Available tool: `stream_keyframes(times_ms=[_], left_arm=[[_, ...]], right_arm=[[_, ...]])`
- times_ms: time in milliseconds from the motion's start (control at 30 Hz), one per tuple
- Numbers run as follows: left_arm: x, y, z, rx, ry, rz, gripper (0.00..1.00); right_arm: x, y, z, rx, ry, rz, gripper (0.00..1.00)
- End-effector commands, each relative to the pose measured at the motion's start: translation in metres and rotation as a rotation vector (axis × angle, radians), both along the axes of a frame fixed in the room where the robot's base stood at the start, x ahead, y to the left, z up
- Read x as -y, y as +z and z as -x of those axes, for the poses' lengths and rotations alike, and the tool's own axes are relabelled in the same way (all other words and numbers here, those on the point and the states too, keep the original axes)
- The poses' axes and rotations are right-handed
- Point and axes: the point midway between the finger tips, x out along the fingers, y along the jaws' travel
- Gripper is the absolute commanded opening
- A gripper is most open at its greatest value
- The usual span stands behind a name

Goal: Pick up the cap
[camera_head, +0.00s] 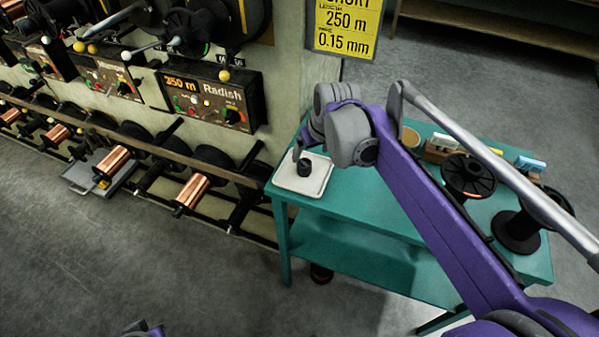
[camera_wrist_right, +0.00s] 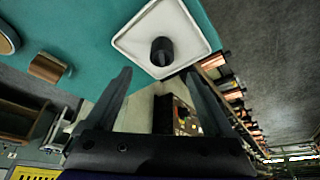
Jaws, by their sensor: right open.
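The cap (camera_head: 304,167) is a small black cylinder standing on a white square tray (camera_head: 284,181) at the left end of the teal table (camera_head: 352,218). In the right wrist view the cap (camera_wrist_right: 162,51) stands near the middle of the tray (camera_wrist_right: 187,30), ahead of my fingertips. My right gripper (camera_head: 299,150) is over the tray, close to the cap. In the right wrist view my right gripper (camera_wrist_right: 158,76) is open, its fingers apart with nothing between them. Only a small part of my left arm shows at the bottom edge of the head view; its gripper is not seen.
Black spools (camera_head: 468,176) and small boxes (camera_head: 530,164) occupy the table's right part. A winding machine with a display (camera_head: 205,93) and copper spools (camera_head: 192,192) lines the left wall. A yellow sign (camera_head: 346,27) hangs behind the table. Grey floor at the lower left is clear.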

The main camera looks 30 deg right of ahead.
Motion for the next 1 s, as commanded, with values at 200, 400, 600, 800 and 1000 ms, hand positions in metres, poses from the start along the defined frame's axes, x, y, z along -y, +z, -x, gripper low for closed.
stream_keyframes(times_ms=[200, 400, 600, 800, 1000], left_arm=[[0.0, -0.004, 0.001, -0.001, 0.0, 0.0, 0.0], [0.0, -0.004, 0.001, -0.002, 0.0, 0.0, 0.0], [0.0, -0.007, 0.001, -0.003, 0.0, 0.0, 0.0], [0.0, -0.008, 0.002, -0.003, 0.0, 0.0, 0.0], [0.0, -0.008, 0.002, -0.003, 0.0, 0.0, 0.0]], right_arm=[[0.0, -0.031, -0.012, 0.0, 0.0, 0.0, 0.87], [0.0, -0.045, -0.017, 0.0, 0.001, 0.0, 0.87], [-0.002, -0.074, -0.026, 0.0, 0.001, -0.001, 0.87], [-0.001, -0.087, -0.031, 0.001, 0.0, 0.0, 0.87], [-0.001, -0.087, -0.031, 0.001, 0.0, 0.0, 0.86]])
